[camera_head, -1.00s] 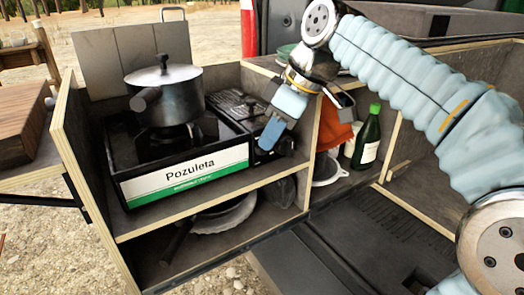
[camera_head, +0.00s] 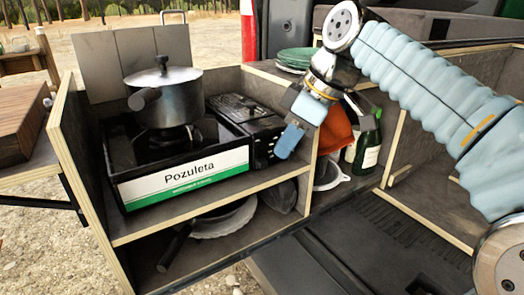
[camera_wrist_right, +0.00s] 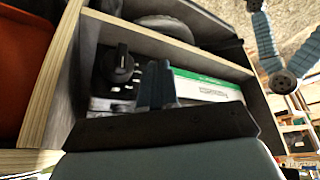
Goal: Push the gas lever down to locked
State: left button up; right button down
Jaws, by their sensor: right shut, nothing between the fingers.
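The camping stove (camera_head: 190,181), with a black body and a green and white "Pozuleta" label, stands on the upper shelf. Its black gas compartment (camera_head: 248,112) is on its right side. My right gripper (camera_head: 288,141) is shut and empty, pointing down just in front and to the right of that compartment's front. In the right wrist view the gripper (camera_wrist_right: 157,86) points at the stove front, with a black knob (camera_wrist_right: 119,66) beside the fingers to the left. The gas lever cannot be made out clearly in either view.
A lidded pot (camera_head: 166,97) sits on the burner. The shelf's right divider (camera_head: 309,178) stands close beside my gripper. An orange item (camera_head: 334,132) and a green bottle (camera_head: 367,148) stand beyond it. A pan (camera_head: 222,219) lies on the lower shelf.

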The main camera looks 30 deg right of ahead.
jog(key=p+v, duration=0.4)
jog(key=v, duration=0.9)
jog(key=shift+r, duration=0.35)
jog(key=shift+s, duration=0.15)
